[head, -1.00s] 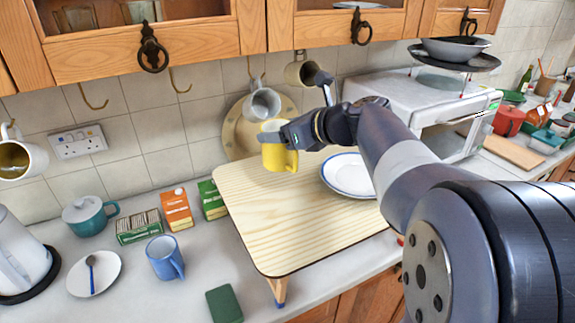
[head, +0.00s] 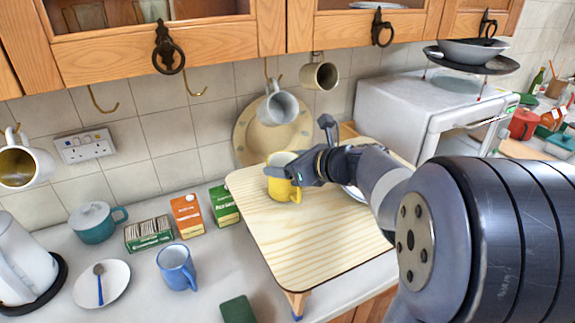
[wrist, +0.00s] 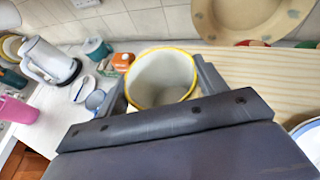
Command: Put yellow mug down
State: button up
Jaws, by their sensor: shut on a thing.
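The yellow mug (head: 281,184) has a pale inside and stands upright at the back left part of the raised wooden board (head: 300,240). It looks to be on the board or just above it; I cannot tell whether it touches. My gripper (head: 290,171) comes from the right and is shut on the mug. In the wrist view the yellow-rimmed mug (wrist: 162,80) sits between the two fingers, and its inside looks empty. Its lower part is hidden there by my gripper.
A white plate (head: 353,191) is on the board, partly behind my arm. Green (head: 223,204) and orange (head: 187,214) cartons stand left of the board. A blue mug (head: 176,267) is on the counter. A grey mug (head: 281,106) hangs above. The board's front is clear.

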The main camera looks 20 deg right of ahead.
jog(key=shift+f, duration=0.2)
jog(key=shift+f, duration=0.15)
jog(key=o, duration=1.5)
jog(key=shift+r, duration=0.25)
jog(key=b+v, duration=0.1)
jog(key=v, duration=1.1)
